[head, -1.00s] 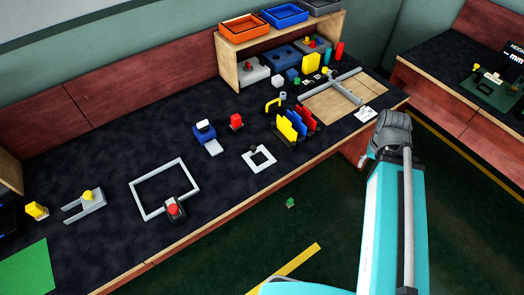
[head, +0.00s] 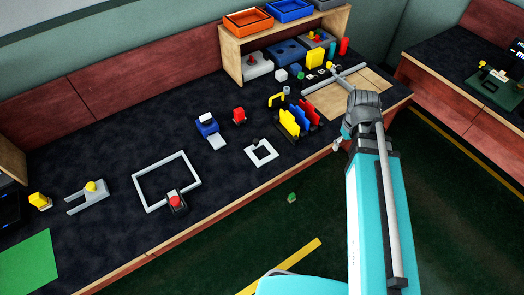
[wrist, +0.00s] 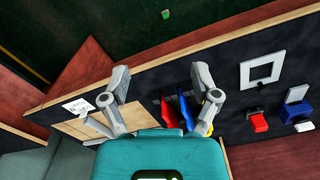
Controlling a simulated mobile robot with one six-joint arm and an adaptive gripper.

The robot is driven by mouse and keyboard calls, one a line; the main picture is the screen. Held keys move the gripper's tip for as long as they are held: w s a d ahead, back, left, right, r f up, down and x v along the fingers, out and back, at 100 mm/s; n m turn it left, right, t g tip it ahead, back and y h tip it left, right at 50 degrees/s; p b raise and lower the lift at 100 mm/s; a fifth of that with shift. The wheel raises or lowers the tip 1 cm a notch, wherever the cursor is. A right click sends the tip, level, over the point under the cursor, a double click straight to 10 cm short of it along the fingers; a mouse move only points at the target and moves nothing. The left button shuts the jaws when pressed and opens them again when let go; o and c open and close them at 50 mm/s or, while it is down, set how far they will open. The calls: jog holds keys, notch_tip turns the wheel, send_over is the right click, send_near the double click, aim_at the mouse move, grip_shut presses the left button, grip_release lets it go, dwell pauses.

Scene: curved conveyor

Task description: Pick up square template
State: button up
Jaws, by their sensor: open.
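The square template, a small light-grey square frame (head: 261,153) with a dark knob at its upper edge, lies flat on the dark bench near the front edge. It also shows in the wrist view (wrist: 245,73), right of my gripper's fingers. My gripper (wrist: 160,76) is open and empty, with its two grey fingers spread wide above the bench. In the head view my gripper (head: 340,144) is at the bench's front edge, to the right of the template and apart from it. The fingertips are small and unclear there.
A rack of yellow, blue and red plates (head: 294,121) stands between my gripper and the template. A larger grey frame (head: 149,208) with a red-knobbed clamp lies to the left. A red block (head: 239,115) and a blue device (head: 206,125) stand behind the template.

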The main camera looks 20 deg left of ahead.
jog(key=w+a+n, duration=0.4)
jog(key=a+n, duration=0.8)
jog(key=a, duration=0.5)
jog(key=n, duration=1)
send_over(256, 140)
jog(key=shift+s+d+f+b, duration=0.1)
jog(key=shift+s+f+b, duration=0.15)
jog(key=shift+f+b, duration=0.2)
jog(key=shift+f, duration=0.1)
notch_tip(256, 140, down, 8)
jog(key=b, duration=0.8)
jog(key=shift+f+b, duration=0.25)
jog(key=shift+b, duration=0.1)
jog(key=shift+f, duration=0.15)
jog(key=f+b, duration=0.5)
jog(key=shift+w, duration=0.2)
